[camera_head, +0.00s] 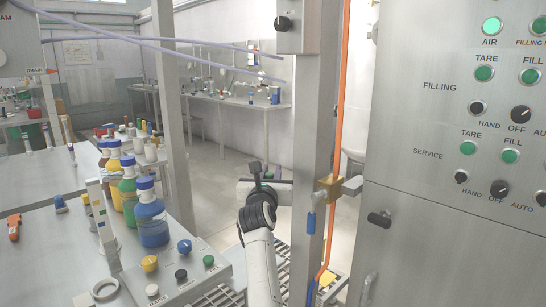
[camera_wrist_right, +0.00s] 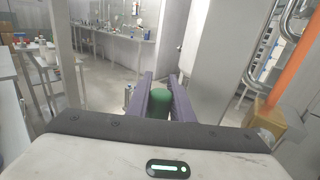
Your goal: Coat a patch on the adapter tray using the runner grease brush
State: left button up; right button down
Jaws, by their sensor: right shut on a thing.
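My right gripper (camera_head: 266,182) is at the end of the pale arm, left of the steel post in the head view. In the right wrist view its two purple fingers (camera_wrist_right: 160,82) are closed on a green cylinder (camera_wrist_right: 160,104). I cannot tell whether this is the runner grease brush; the rest of it is hidden by the fingers and the gripper body. I cannot make out the adapter tray in either view. My left gripper is not in view.
A steel post (camera_head: 311,120) with a brass valve (camera_head: 328,187) and an orange hose (camera_head: 339,110) stands close right of my right arm. A control cabinet (camera_head: 450,220) fills the right. Colored bottles (camera_head: 151,222) stand on the left bench. Open floor lies beyond.

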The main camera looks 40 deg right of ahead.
jog(key=s+a+f+n+t+y, duration=0.35)
jog(key=s+a+f, duration=0.25)
jog(key=a, duration=0.3)
jog(key=s+a+f+n+t+y, duration=0.2)
jog(key=s+a+f+n+y, duration=0.25)
jog(key=a, duration=0.55)
jog(key=s+a+f+n+y, duration=0.1)
jog(key=s+a+y, duration=0.2)
jog(key=s+a, duration=0.4)
jog(key=s+a+f+n+t+y, duration=0.1)
jog(key=s+a+f+y, duration=0.1)
jog(key=s+a, duration=0.5)
jog(key=shift+s+a+y, duration=0.25)
jog(key=shift+s+y, duration=0.25)
